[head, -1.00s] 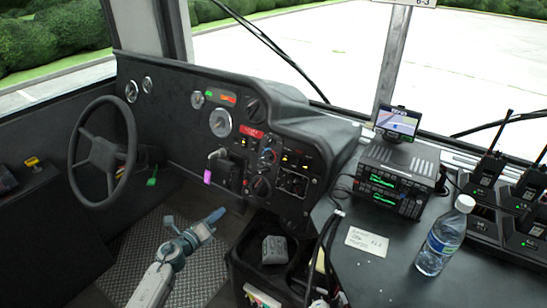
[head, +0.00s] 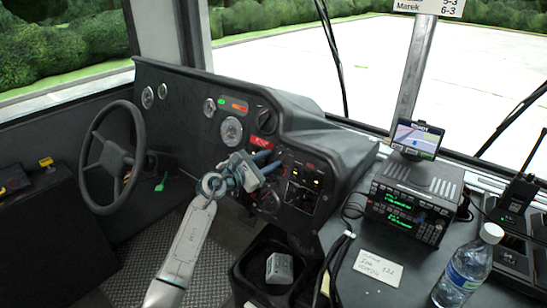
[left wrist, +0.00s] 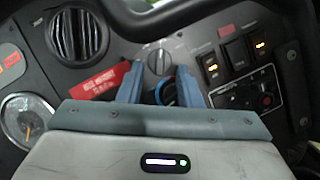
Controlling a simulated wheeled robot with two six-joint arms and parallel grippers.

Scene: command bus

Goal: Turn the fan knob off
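The dash panel (head: 300,165) carries several knobs, and I cannot read which one is labelled as the fan knob. In the left wrist view a grey knob with a pale pointer (left wrist: 158,61) sits just beyond and between my fingertips. A blue-ringed dial (left wrist: 168,93) shows below it, partly hidden by my gripper. In the head view a dark round knob (head: 268,200) shows just below my gripper. My left gripper (head: 267,161) is open, its two blue fingers apart and pointing at the panel. I cannot tell whether it touches anything. My right gripper is out of view.
A red label (left wrist: 98,82), a round vent (left wrist: 77,34) and lit switches (left wrist: 211,65) surround the knobs. The steering wheel (head: 131,160) is at the left. A bin (head: 240,270) stands below the panel. A radio (head: 410,205) and a bottle (head: 465,270) are on the right counter.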

